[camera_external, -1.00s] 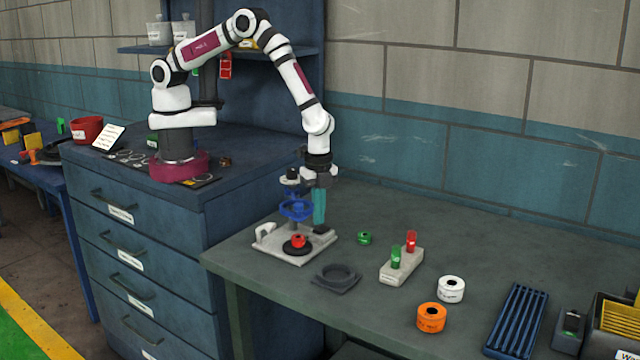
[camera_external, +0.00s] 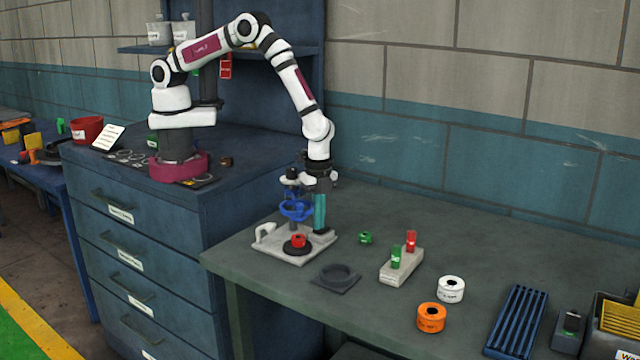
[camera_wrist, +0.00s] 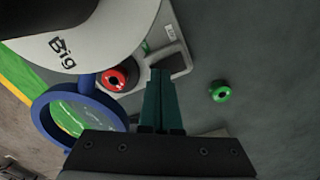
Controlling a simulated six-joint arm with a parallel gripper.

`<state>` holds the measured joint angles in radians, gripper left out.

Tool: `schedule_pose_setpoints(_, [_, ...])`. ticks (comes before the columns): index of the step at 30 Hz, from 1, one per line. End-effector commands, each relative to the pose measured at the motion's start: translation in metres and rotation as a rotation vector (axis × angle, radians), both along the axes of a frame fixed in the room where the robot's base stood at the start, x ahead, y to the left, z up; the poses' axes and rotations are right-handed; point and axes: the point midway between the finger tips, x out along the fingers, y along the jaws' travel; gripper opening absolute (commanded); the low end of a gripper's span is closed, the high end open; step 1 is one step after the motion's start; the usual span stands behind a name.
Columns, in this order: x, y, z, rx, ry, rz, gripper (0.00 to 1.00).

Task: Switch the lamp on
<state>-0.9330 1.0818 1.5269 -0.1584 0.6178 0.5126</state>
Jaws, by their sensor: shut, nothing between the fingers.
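A stand with a pale base plate (camera_external: 285,252) sits at the left end of the green-grey bench. It carries a blue ring (camera_external: 296,210), which also shows in the wrist view (camera_wrist: 45,118), and a red ring-shaped piece (camera_external: 298,240) on a black disc. No lit lamp is plain to see. A dark rectangular block (camera_wrist: 172,64) is at the plate's corner and could be a switch. My gripper (camera_external: 320,230) points down at that corner, teal fingers together and empty. In the wrist view its tips (camera_wrist: 161,72) overlap the block; I cannot tell whether they touch.
A green ring (camera_external: 365,238) lies just right of the plate and a black holder (camera_external: 336,278) in front. A block with green and red pegs (camera_external: 402,266), white (camera_external: 451,289) and orange (camera_external: 431,317) rolls, and a blue slotted tray (camera_external: 517,320) stand farther right. Bench between them is clear.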

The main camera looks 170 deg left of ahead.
Motion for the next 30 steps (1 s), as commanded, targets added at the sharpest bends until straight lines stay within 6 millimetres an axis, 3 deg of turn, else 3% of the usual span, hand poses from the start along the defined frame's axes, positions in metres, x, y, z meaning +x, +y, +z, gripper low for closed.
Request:
schedule_pose_setpoints(11, [0.0, 0.0, -0.002, 0.0, 0.0, 0.0, 0.0])
schedule_pose_setpoints(30, [0.0, 0.0, 0.064, 0.0, 0.0, 0.0, 0.0])
